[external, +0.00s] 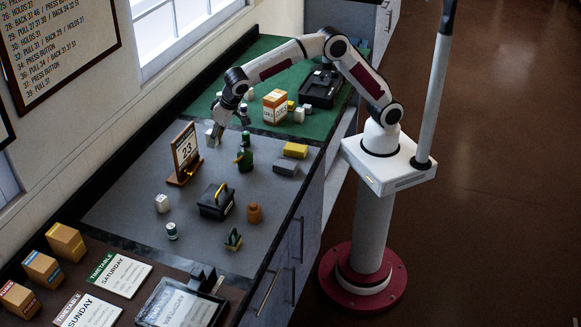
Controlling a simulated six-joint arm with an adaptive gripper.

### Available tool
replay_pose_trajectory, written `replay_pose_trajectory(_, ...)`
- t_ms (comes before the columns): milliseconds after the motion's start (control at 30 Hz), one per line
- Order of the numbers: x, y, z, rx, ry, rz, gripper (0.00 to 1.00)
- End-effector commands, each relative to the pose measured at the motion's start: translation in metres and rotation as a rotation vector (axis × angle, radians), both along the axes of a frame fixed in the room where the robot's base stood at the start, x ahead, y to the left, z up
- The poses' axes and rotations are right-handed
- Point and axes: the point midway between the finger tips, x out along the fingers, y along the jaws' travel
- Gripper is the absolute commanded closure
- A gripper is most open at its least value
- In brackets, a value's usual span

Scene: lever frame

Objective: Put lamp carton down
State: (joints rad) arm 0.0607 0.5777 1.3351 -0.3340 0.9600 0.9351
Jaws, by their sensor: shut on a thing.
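My gripper (218,124) is at the back left of the counter, low over the border between the grey mat and the green mat. It points down and is shut on a small pale box, the lamp carton (211,135). The fingers partly hide the carton, and its markings are too small to read. I cannot tell whether its underside touches the mat. A wooden calendar stand (186,153) showing 23 stands just in front of it, to the left.
Green bottles (244,158) stand right of the gripper. A yellow-topped block and grey block (286,168) lie farther right. A black caddy (216,202), white box (162,203), small jar (172,231) and brown jar (254,212) stand nearer. An orange-white carton (275,106) and black tray (321,87) are behind.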

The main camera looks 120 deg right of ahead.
Motion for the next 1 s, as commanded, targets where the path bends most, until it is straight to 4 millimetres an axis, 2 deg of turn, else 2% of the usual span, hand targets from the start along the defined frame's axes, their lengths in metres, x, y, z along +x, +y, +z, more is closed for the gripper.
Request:
replay_pose_trajectory(267, -0.026, -0.079, 0.016, -0.004, -0.017, -0.124, 0.91)
replay_pose_trajectory(467, -0.059, -0.136, 0.023, -0.010, -0.013, -0.221, 0.91)
replay_pose_trajectory(700, -0.109, -0.198, 0.028, -0.013, -0.006, -0.357, 0.91)
replay_pose_trajectory(1000, -0.185, -0.262, 0.029, -0.013, 0.004, -0.549, 0.91)
